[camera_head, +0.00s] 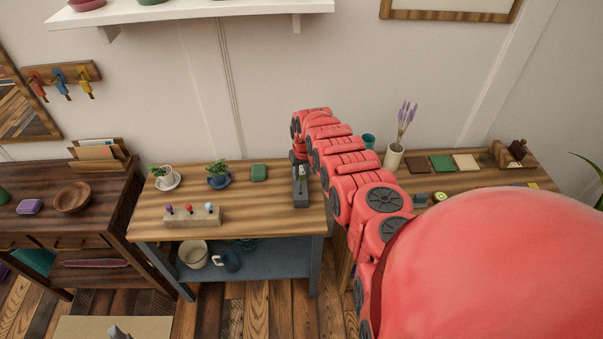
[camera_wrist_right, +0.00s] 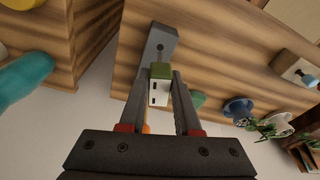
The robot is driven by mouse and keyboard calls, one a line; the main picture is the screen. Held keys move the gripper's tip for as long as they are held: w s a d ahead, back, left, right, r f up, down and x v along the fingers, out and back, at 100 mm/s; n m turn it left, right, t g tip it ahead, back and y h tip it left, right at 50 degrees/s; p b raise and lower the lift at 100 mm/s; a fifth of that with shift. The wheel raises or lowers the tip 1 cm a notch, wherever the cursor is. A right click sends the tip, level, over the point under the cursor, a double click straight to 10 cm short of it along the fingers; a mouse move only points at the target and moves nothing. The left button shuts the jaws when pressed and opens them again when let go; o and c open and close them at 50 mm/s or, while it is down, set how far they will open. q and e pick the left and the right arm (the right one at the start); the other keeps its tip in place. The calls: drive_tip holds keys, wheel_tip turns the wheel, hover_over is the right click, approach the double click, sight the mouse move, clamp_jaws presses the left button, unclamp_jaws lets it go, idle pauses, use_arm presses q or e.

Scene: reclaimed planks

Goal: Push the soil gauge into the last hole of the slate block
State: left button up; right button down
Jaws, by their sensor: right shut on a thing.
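The slate block (camera_head: 301,198) is dark grey and lies near the right end of the middle wooden table. It also shows in the right wrist view (camera_wrist_right: 161,36), with a small dark spot on its top. My right gripper (camera_head: 300,168) is over the block, its fingers (camera_wrist_right: 163,82) shut on the soil gauge (camera_wrist_right: 158,92). The gauge has a white body with dark marks and a green end toward the block. A thin stem seems to run from it to the block; I cannot tell whether its tip is in a hole.
A pale block (camera_head: 192,219) with red, purple and light blue knobs stands at the table's front. Behind are a white cup plant (camera_head: 166,179), a blue pot plant (camera_head: 218,181) and a green box (camera_head: 259,173). The table middle is clear. A vase (camera_head: 393,158) stands right of my arm.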

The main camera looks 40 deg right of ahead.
drive_tip(key=shift+f+b, duration=2.8)
drive_tip(key=shift+f, duration=0.35)
drive_tip(key=c, duration=0.5)
unclamp_jaws()
drive_tip(key=shift+c, duration=0.2)
drive_tip(key=shift+r, duration=0.15)
